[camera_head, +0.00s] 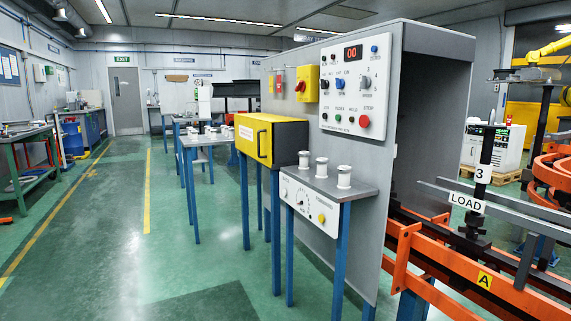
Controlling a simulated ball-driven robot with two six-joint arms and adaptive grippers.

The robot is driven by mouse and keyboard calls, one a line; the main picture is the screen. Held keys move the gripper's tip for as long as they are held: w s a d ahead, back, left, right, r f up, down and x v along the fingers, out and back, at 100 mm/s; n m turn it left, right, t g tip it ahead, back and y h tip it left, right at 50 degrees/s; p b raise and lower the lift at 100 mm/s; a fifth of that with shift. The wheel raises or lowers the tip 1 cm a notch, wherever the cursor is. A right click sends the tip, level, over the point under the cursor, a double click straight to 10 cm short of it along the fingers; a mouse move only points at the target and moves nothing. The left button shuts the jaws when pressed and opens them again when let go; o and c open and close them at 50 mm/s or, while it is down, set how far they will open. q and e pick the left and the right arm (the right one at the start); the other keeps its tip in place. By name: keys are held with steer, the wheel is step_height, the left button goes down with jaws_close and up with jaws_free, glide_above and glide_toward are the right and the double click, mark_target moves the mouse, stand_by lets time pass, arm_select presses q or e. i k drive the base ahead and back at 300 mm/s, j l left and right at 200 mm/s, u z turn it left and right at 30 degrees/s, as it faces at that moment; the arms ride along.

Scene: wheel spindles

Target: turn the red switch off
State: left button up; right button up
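A yellow box (312,84) is mounted on the upper left of a grey upright panel. It carries a red rotary switch (300,86) on its left face. The switch is small in the picture, and I cannot tell its setting. To its right, a white control panel (347,110) has a red digital display reading 00 (352,52), several knobs and buttons, and a red stop button (364,121). Neither of my grippers shows in the head view.
Below the panel, a small table (343,189) holds several white spools. A yellow cabinet (272,138) stands left of it. Orange rails (450,265) with a LOAD sign (467,202) fill the right. Green floor (130,225) is open at left.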

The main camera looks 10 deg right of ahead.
mark_target(301, 86)
steer(key=i+j+z, duration=0.15)
steer(key=i+z, duration=0.15)
steer(key=i, duration=0.3)
steer(key=i+z, duration=0.1)
steer(key=z, duration=0.6)
steer(key=i+j+z, duration=0.2)
steer(key=j+z, duration=0.15)
steer(key=i+j+z, duration=0.15)
steer(key=j+z, duration=0.5)
steer(key=j, duration=0.15)
steer(key=i, duration=0.05)
